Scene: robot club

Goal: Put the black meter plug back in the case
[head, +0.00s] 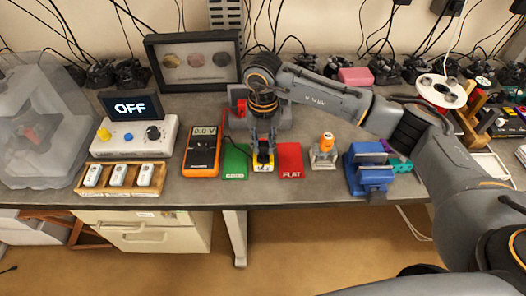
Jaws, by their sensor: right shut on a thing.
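My right gripper (263,154) points down between the green mat and the red mat, over a small yellow and white block (262,167). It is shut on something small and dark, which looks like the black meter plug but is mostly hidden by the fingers. The orange multimeter (202,150) lies to the left and reads 0.0 V, with a thin lead running toward the gripper. I cannot tell which thing is the case. My left gripper is not in view.
A green mat (236,161) and a red mat labelled FLAT (290,161) flank the gripper. A control box (133,137) with an OFF display and a wooden tray (120,188) of white modules stand left. A blue holder (369,170) stands right. The bench front edge is close.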

